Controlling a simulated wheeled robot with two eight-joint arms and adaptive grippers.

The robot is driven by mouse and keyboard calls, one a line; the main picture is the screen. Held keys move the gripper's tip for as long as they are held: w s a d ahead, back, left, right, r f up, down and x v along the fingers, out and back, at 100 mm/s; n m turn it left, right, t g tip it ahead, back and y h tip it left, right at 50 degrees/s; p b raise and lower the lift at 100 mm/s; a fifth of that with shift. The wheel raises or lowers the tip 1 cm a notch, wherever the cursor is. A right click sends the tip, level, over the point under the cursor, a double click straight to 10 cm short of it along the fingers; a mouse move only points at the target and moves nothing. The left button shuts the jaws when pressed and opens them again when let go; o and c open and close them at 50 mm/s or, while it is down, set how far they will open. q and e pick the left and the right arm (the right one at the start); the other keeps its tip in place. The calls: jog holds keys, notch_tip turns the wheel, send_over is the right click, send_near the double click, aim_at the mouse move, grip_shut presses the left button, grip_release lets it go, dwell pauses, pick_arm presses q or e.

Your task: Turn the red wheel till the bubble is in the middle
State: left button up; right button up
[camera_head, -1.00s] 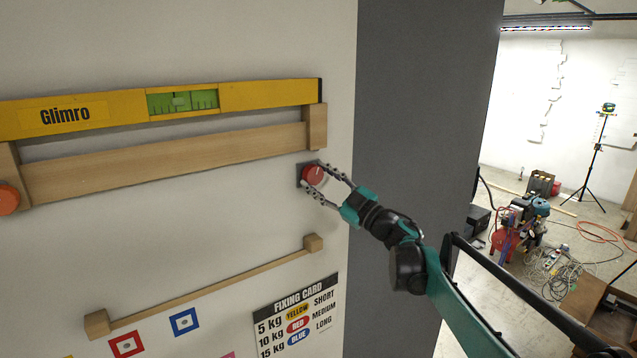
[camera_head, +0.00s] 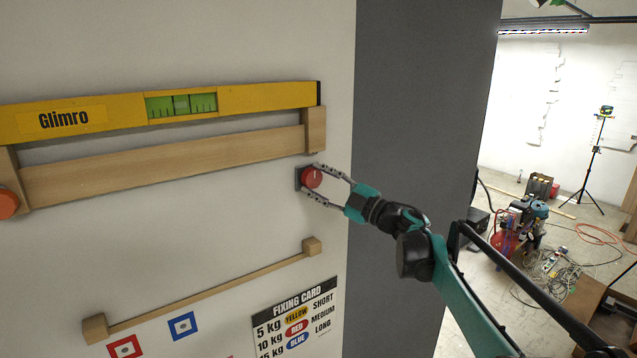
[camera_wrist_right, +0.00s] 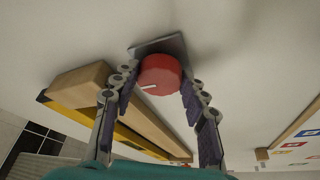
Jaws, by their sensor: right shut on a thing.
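The red wheel (camera_head: 311,177) sits on a dark square plate on the wall, below the right end of the wooden rail. My right gripper (camera_head: 318,182) is shut on it, one finger above and one below. In the right wrist view the wheel (camera_wrist_right: 161,75) shows a white mark toward its lower left, between the fingers (camera_wrist_right: 158,92). The yellow level (camera_head: 250,97) lies along the top of the rail. In its green vial (camera_head: 160,106) a pale bubble (camera_head: 181,102) appears near the middle, between dark lines; its exact centring is hard to tell. My left gripper is out of view.
An orange-red knob (camera_head: 7,204) is at the rail's left end. A thin wooden bar (camera_head: 210,288) and a fixing card (camera_head: 297,318) are on the wall below. The wall ends at a dark grey side face (camera_head: 405,110); tools and cables lie beyond it.

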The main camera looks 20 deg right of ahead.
jog(key=o, duration=1.2)
jog(key=shift+c, duration=0.2)
jog(key=v, duration=1.2)
jog(key=shift+f, duration=0.1)
